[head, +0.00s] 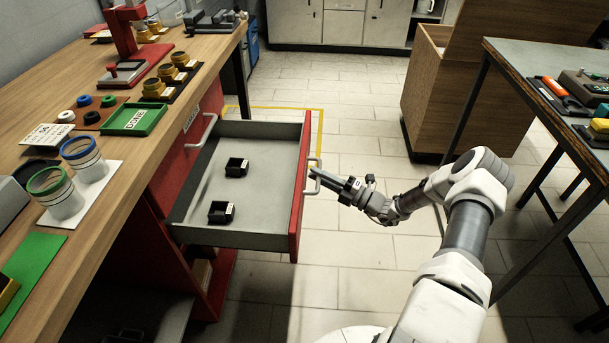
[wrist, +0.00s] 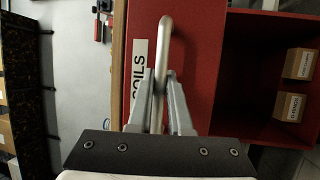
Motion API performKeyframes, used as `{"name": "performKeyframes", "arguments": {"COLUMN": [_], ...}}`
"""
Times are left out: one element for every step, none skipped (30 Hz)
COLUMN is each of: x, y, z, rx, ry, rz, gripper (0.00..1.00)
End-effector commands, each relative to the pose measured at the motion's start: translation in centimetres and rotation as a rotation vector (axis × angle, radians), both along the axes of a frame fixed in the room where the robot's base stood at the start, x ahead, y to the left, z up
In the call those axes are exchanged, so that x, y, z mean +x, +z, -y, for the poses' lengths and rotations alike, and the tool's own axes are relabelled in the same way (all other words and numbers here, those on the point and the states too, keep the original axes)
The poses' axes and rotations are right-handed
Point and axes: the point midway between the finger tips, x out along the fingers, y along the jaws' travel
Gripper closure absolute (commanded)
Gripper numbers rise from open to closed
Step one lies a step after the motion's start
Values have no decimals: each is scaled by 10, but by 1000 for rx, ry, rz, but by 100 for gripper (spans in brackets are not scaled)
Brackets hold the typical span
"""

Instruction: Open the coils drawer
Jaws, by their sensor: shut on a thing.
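The coils drawer (head: 262,133) is pulled well out of the red cabinet under the wooden bench, in the head view. Its grey tray holds two small black boxes (head: 236,167) and (head: 221,212). Its red front also fills the middle of the wrist view (wrist: 196,60), with a white label (wrist: 139,80) reading "COILS". My gripper (head: 318,174) is at the drawer's front. In the wrist view my gripper (wrist: 160,88) has a finger on each side of the metal handle (wrist: 164,40) and is shut on it.
A wooden bench (head: 165,115) with trays, jars and a red press runs along the left. Another drawer handle (head: 205,131) shows behind the open drawer. A dark-topped table (head: 530,60) stands at the right. Tiled floor (head: 365,255) is open between them. Small cardboard boxes (wrist: 299,64) sit in a red shelf.

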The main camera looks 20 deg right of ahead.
Motion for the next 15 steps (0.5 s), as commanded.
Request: {"name": "performKeyframes", "arguments": {"x": [-1, -1, -2, -2, -2, -3, -3, -3, -3, -3, -3, -3, -3, -3, -3], "y": [-1, -1, -1, 0, 0, 0, 0, 0, 0, 0, 0, 0, 0, 0, 0], "z": [4, 5, 6, 7, 8, 8, 8, 8, 8, 8, 8, 8, 8, 8, 8], "rx": [-2, -1, -1, -1, -1, -1, -1, -1, -1, -1, -1, -1, -1, -1, -1], "ry": [-2, -2, -1, -1, -1, -1, -1, -1, 0, -1, -1, -1, -1, -1, -1], "rz": [0, 0, 0, 0, 0, -1, -1, -1, -1, -1, -1, -1, -1, 0, 0], "gripper": [100, 100, 100, 100, 100, 100, 100, 100, 100, 100, 100, 100, 100, 100, 100]}}
